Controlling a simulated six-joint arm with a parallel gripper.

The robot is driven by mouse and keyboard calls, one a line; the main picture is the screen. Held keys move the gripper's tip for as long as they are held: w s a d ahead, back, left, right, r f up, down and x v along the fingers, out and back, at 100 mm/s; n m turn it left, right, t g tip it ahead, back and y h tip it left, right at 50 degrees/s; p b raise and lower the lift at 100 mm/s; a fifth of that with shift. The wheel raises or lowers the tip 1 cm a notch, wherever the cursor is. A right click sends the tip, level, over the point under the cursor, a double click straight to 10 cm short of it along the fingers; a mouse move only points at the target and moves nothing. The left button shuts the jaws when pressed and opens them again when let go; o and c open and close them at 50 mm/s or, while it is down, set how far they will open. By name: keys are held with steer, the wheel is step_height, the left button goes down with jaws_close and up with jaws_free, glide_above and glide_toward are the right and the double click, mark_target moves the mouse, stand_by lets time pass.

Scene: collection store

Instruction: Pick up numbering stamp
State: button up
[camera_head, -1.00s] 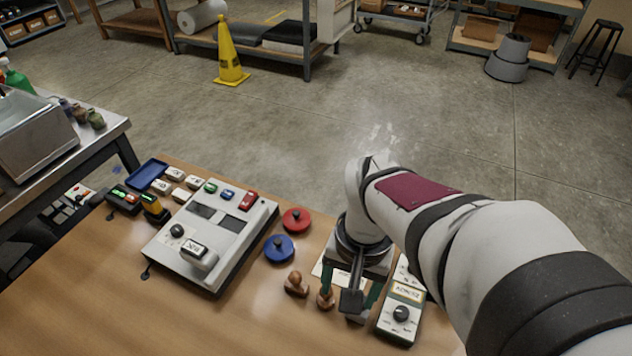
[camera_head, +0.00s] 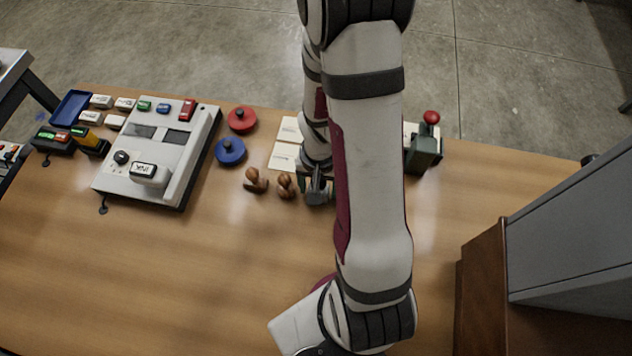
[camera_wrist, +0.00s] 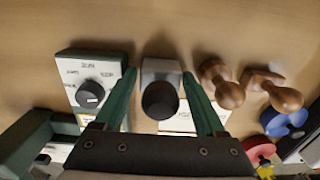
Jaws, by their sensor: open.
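The numbering stamp (camera_wrist: 160,72) has a grey metal body and a round black knob. In the wrist view it stands between the two green fingers of my gripper (camera_wrist: 159,80). The gripper is open, with a finger on each side of the stamp; a narrow gap shows on each side near the tips. In the head view my gripper (camera_head: 317,183) is low over the table, and my arm hides much of the area around the stamp.
Two wooden hand stamps (camera_wrist: 217,80) stand close on the right in the wrist view. A dial device (camera_wrist: 92,78) is close on the left. A green press with a red knob (camera_head: 430,118) stands beyond my arm. The front of the table (camera_head: 200,270) is clear.

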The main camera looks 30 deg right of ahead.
steer(key=c, duration=1.1)
step_height(320, 180, up, 4)
steer(key=shift+r, duration=0.15)
steer(key=shift+c, duration=0.2)
steer(key=s+d+r, duration=0.6)
steer(key=s+d, duration=0.1)
steer(key=s, duration=0.2)
steer(key=shift+s+r, duration=0.15)
steer(key=shift+r, duration=0.25)
steer(key=o, duration=0.7)
steer(key=shift+d, duration=0.1)
steer(key=c, duration=0.4)
steer(key=w+d, duration=0.4)
steer(key=d, duration=0.2)
steer(key=w+d, duration=0.5)
steer(key=d, duration=0.2)
steer(key=w+d, duration=0.4)
steer(key=d, duration=0.3)
steer(key=shift+w+f, duration=0.15)
steer(key=shift+w, duration=0.2)
steer(key=shift+c, duration=0.2)
